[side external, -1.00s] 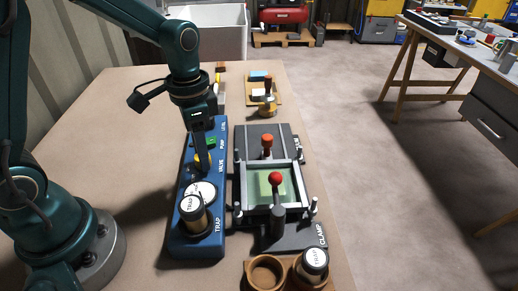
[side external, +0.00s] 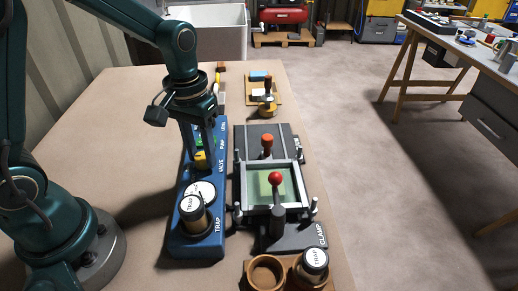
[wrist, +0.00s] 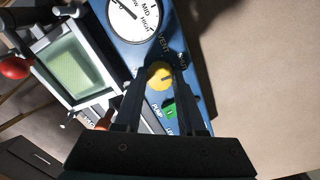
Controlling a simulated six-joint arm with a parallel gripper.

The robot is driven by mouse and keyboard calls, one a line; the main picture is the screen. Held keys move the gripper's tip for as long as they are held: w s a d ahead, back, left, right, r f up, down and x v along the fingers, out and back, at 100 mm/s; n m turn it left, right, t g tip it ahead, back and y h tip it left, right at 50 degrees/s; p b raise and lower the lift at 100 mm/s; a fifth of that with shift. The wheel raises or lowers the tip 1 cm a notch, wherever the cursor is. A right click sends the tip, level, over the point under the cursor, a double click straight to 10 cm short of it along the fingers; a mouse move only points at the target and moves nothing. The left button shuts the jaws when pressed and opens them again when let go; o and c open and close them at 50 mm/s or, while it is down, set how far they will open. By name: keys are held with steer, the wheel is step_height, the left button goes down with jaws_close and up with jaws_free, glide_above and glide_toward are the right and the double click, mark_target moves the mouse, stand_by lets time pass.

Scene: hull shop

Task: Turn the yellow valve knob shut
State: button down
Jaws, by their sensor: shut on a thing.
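The yellow valve knob (side external: 200,162) sits on the blue panel (side external: 208,244), between the round gauge (side external: 202,190) and the green switch. In the wrist view the knob (wrist: 160,79) lies between the two dark fingers of my gripper (wrist: 166,72), which are shut on it from both sides. My gripper (side external: 202,157) points down at the panel in the side view. The fingers hide part of the knob, and its exact turn is hard to read.
A trap jar (side external: 193,215) stands on the panel's near end. To the right is a clamp frame with a red ball handle (side external: 276,178). The green switch (wrist: 169,110) is close by the fingers. Bare table lies left of the panel.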

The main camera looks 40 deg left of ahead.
mark_target(201, 156)
stand_by(0.3)
steer(key=c, duration=0.5)
jaws_free()
steer(key=shift+r, duration=0.1)
steer(key=shift+r, duration=2.45)
